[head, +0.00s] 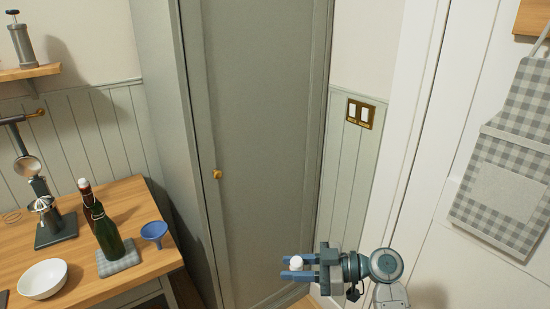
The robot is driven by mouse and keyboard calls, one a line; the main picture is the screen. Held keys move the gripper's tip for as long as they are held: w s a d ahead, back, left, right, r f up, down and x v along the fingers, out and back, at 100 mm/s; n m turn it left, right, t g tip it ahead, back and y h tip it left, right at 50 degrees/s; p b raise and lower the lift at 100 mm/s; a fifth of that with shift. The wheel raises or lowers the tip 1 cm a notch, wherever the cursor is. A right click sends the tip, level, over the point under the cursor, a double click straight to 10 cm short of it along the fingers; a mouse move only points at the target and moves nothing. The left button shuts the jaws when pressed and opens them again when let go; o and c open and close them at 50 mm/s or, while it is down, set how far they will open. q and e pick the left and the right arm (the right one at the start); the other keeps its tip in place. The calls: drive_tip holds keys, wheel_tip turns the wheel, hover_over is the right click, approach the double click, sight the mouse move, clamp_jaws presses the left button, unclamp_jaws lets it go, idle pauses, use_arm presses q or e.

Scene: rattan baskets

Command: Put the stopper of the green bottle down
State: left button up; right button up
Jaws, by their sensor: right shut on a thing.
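The green bottle (108,238) stands upright on a grey checked pad (120,261) on the wooden counter at the left. My right gripper (288,268) is at the lower middle, well to the right of the counter, in front of the cabinet door. Its blue fingers point left and are shut on a small white stopper (297,262). The lower part of the stopper is hidden between the fingers. My left gripper is out of view.
A blue funnel (154,231), a white bowl (43,279) and a dark metal stand (54,229) share the counter (136,199). Bare wood shows between the bowl and pad. A grey-green cabinet (262,130) stands behind.

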drive_tip(key=s+d+f+m+t+h, duration=0.3)
drive_tip(key=d+f+m+t+h, duration=0.6)
drive_tip(key=m+t, duration=0.35)
drive_tip(key=s+d+r+m+t+h, duration=0.1)
drive_tip(key=s+d+r+m+h, duration=0.2)
drive_tip(key=s+d+r+h, duration=0.1)
drive_tip(key=s+d+h, duration=0.1)
drive_tip(key=d+h, duration=0.1)
drive_tip(key=h, duration=0.1)
drive_tip(key=shift+s+m, duration=0.35)
